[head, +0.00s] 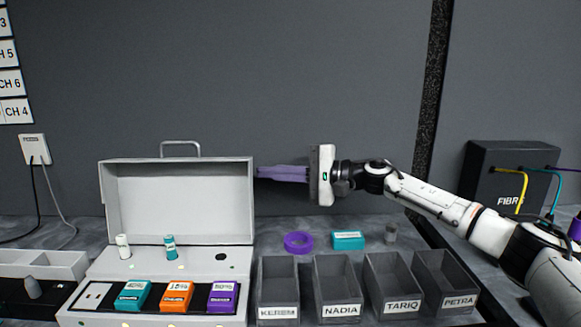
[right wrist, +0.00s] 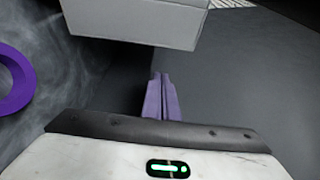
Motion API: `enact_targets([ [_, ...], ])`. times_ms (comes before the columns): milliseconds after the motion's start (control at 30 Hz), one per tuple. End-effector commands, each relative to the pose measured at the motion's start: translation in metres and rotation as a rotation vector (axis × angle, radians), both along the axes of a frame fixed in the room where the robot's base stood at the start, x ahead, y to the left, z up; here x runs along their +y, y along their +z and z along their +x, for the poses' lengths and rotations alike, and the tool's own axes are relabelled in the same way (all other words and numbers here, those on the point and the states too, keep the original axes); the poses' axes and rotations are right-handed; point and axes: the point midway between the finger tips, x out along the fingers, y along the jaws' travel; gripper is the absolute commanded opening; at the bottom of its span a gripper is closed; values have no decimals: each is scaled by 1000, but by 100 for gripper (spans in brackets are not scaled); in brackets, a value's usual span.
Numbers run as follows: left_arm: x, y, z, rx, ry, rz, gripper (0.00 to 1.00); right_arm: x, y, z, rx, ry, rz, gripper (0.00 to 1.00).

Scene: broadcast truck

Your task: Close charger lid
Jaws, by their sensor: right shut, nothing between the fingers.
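The charger case stands open at the left of the head view, with its pale grey lid (head: 180,205) upright and a handle (head: 180,144) on the lid's top edge. In its base (head: 75,310) sit a teal, an orange and a purple battery. My right gripper (head: 258,173) is shut and empty, its purple fingers pointing left at the lid's right edge, near the upper corner. In the right wrist view the shut fingers (right wrist: 161,82) are just below the grey lid (right wrist: 135,20). I cannot tell if they touch it. My left gripper is not in view.
Grey bins (head: 277,275) labelled with names stand right of the case. Two small bottles (head: 170,247) stand at the case's hinge side. A dark wall is behind.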

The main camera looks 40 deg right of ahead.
Motion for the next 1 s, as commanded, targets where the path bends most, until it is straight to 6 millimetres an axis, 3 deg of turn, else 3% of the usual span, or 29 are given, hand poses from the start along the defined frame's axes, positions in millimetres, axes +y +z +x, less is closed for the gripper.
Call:
enact_targets([
  [67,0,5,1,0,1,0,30,11,2,12,-2,3,0,0],
  [433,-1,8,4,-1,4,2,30,26,7,-20,0,1,-3,0],
  [1000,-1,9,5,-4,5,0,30,31,9,-23,0,3,-1,0],
])
